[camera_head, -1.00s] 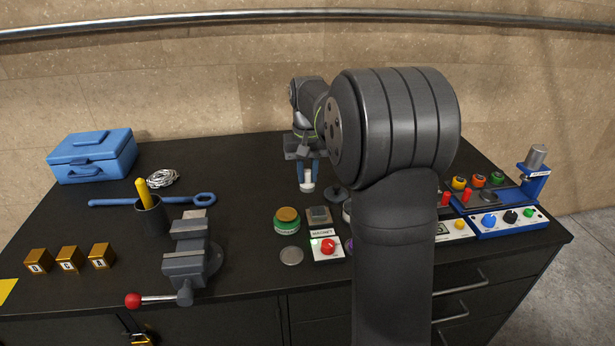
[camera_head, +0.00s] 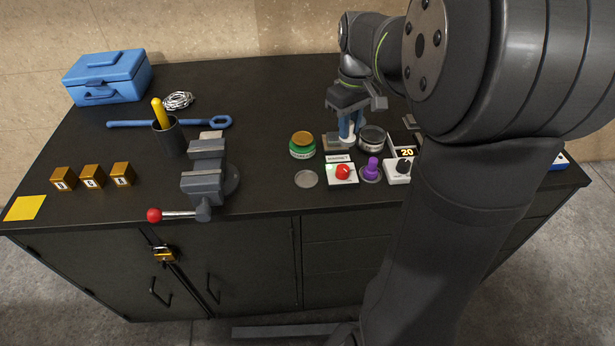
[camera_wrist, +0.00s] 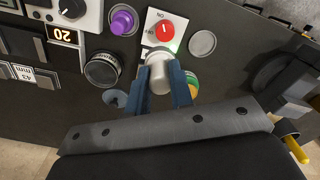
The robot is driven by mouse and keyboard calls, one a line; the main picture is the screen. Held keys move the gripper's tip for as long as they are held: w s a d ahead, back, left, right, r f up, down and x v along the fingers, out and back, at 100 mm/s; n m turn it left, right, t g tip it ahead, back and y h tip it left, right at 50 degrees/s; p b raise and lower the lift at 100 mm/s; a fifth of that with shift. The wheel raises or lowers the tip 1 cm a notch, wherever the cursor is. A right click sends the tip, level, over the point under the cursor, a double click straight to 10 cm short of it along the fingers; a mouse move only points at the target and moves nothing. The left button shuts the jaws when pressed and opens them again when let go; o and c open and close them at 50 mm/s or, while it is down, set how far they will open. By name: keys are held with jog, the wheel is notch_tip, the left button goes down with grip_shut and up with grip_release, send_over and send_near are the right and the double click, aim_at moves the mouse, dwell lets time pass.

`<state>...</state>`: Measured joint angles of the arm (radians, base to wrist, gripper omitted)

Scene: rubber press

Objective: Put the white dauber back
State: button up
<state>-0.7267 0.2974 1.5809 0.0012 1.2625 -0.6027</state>
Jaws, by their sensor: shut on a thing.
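My gripper (camera_head: 350,128) is shut on the white dauber (camera_head: 346,139), which points down between its blue fingers. In the wrist view the dauber (camera_wrist: 158,66) sits between the fingertips (camera_wrist: 161,80), its pale round end facing away from my wrist. It is over the area behind the red-knob box (camera_head: 342,174), between the green tin (camera_head: 302,146) and the dark round jar (camera_head: 372,138). Whether it touches anything below is unclear. A purple dauber (camera_head: 371,167) stands upright to the right of the box. A bare flat grey disc (camera_head: 306,179) lies to its left.
A display box reading 20 (camera_head: 405,152) stands right of the jar. A vise (camera_head: 207,170), dark cup (camera_head: 168,138), blue wrench (camera_head: 140,124), brass blocks (camera_head: 92,176) and blue toolbox (camera_head: 108,77) are left. My arm hides the right side. The table's back middle is clear.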

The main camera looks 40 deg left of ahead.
jog(key=s+d+f+n, duration=0.1)
jog(key=s+d+n, duration=0.2)
jog(key=d, duration=0.1)
jog(key=s+a+f, duration=0.1)
jog(key=a+f, duration=0.1)
jog(key=a, duration=0.1)
jog(key=s+a+f, duration=0.1)
jog(key=a+f, duration=0.1)
jog(key=a, duration=0.2)
jog(key=s+a+f, duration=0.1)
jog(key=a+f, duration=0.2)
jog(key=shift+s+a, duration=0.25)
jog(key=shift+s, duration=0.15)
jog(key=shift+f, duration=2)
jog(key=shift+f, duration=0.15)
jog(key=o, duration=0.9)
